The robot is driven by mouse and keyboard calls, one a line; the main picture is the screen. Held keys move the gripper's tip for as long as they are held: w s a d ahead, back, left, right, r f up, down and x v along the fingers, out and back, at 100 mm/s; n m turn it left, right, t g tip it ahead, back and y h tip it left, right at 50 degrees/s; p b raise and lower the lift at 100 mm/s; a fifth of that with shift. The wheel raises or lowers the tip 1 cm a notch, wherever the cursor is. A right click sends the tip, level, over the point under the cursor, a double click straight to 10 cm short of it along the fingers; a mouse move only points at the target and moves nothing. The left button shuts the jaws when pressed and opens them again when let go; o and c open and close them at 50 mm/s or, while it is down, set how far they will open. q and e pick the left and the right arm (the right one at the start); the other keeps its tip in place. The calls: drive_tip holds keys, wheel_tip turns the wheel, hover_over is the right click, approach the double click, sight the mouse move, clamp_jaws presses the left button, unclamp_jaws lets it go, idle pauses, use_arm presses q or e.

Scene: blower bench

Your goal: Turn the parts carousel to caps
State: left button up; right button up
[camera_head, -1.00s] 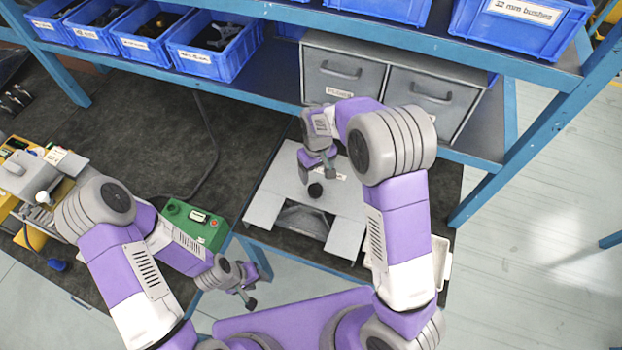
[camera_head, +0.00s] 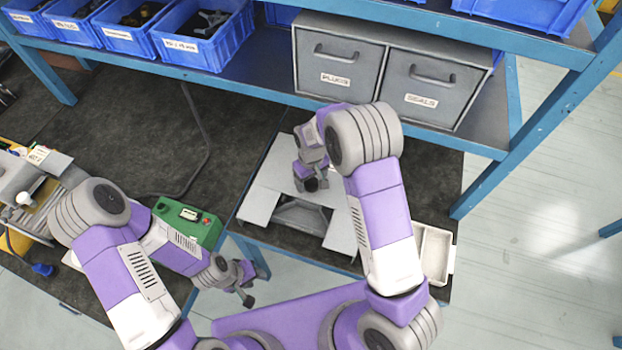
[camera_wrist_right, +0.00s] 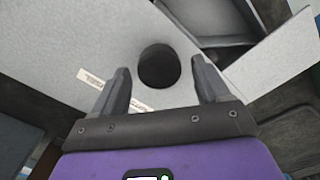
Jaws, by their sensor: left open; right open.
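The parts carousel (camera_head: 262,207) is a flat grey top with an open compartment at the front, below my right arm. Its round black knob (camera_wrist_right: 159,67) sits between the two fingers of my right gripper (camera_wrist_right: 161,75) in the right wrist view, with visible room on both sides. In the head view my right gripper (camera_head: 310,172) is over the knob and partly hides it. It is open and holds nothing. My left gripper (camera_head: 244,284) is open and empty, in front of the bench, away from the carousel.
Grey drawers (camera_head: 385,75) marked PLUGS and SEALS stand behind the carousel. A white tray (camera_head: 435,250) is to its right. A green box (camera_head: 188,222) is to its left. Blue bins (camera_head: 203,35) line the shelf. The dark bench between is mostly clear.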

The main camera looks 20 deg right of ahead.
clamp_jaws()
idle(0.4)
